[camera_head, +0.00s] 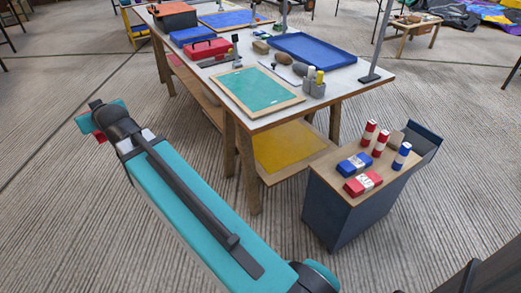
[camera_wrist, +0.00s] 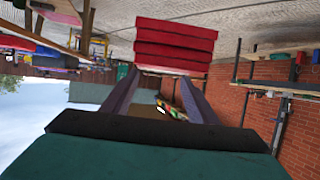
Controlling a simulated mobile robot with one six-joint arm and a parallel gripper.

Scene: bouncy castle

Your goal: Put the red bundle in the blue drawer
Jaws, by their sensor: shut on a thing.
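The red bundle (camera_wrist: 175,45), a stack of flat red layers, is between my gripper's fingertips (camera_wrist: 162,72) in the wrist view. My gripper is shut on it. In the head view my gripper (camera_head: 92,112) is at the left, above the floor and well away from the furniture; only a small bit of red shows below it. A dark blue cabinet (camera_head: 335,210) with a wooden top stands at the right. A dark blue panel or open drawer (camera_head: 424,138) juts from its far right side; I cannot tell which, and its inside is hidden.
A red-and-white box (camera_head: 363,184), a blue-and-white box (camera_head: 354,164) and several banded cylinders (camera_head: 380,143) stand on the cabinet. A long workbench (camera_head: 345,85) carrying trays and tools is left of and behind it. Open floor (camera_head: 55,200) lies at the left.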

